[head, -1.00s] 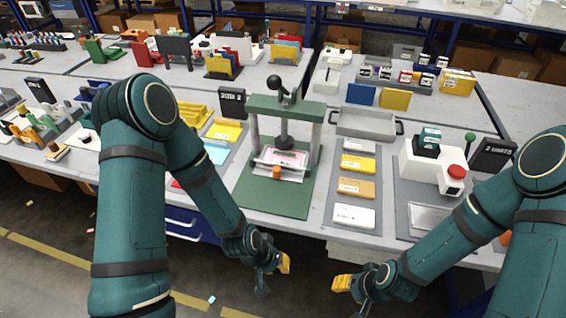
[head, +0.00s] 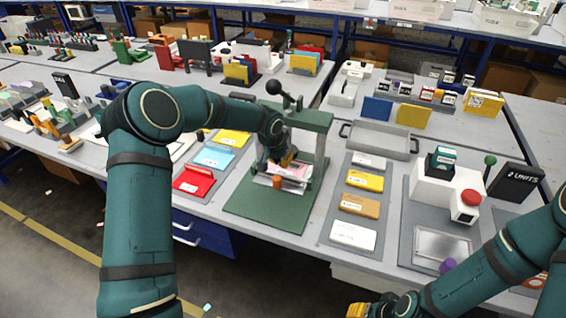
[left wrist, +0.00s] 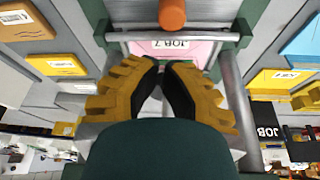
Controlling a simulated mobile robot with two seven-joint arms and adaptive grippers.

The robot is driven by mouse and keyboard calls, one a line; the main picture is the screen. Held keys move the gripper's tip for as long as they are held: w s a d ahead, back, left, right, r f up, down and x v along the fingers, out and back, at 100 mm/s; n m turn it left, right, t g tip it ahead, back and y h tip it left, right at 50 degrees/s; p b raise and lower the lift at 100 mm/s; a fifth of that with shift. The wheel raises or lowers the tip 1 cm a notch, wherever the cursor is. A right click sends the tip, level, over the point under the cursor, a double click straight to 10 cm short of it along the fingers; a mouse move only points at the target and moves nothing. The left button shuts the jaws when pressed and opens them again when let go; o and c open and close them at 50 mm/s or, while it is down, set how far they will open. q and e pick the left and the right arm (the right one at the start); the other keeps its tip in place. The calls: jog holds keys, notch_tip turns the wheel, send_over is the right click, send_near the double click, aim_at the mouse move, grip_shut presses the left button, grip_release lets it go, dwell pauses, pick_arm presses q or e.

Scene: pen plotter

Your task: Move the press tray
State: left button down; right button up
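The green press (head: 272,201) stands on the middle table. Its tray (head: 288,178) lies low between the posts and carries a pink sheet; an orange knob (head: 277,182) is at its front. In the left wrist view the orange knob (left wrist: 172,12) is at the top edge, beside the tray's rim and a pink card (left wrist: 172,48) marked JOB 7. My left gripper (head: 286,157) is inside the press frame, above the tray. In the left wrist view its fingers (left wrist: 166,72) are a little apart with nothing between them. My right gripper (head: 357,310) is partly cut off at the bottom edge.
A grey two-handled tray (head: 380,139) lies behind and right of the press. Coloured cards (head: 360,205) lie to its right, and red, blue and yellow ones (head: 193,181) to its left. A white device with a red button (head: 470,197) stands farther right. The press posts flank my gripper closely.

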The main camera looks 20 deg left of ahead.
aim_at(285, 176)
pick_arm(q)
jog(key=x, duration=0.7)
jog(key=shift+d+f+b, duration=0.1)
jog(key=shift+f+b, duration=0.15)
jog(key=shift+b, duration=0.15)
pick_arm(e)
jog(key=shift+s+f, duration=0.15)
jog(key=shift+f, duration=0.35)
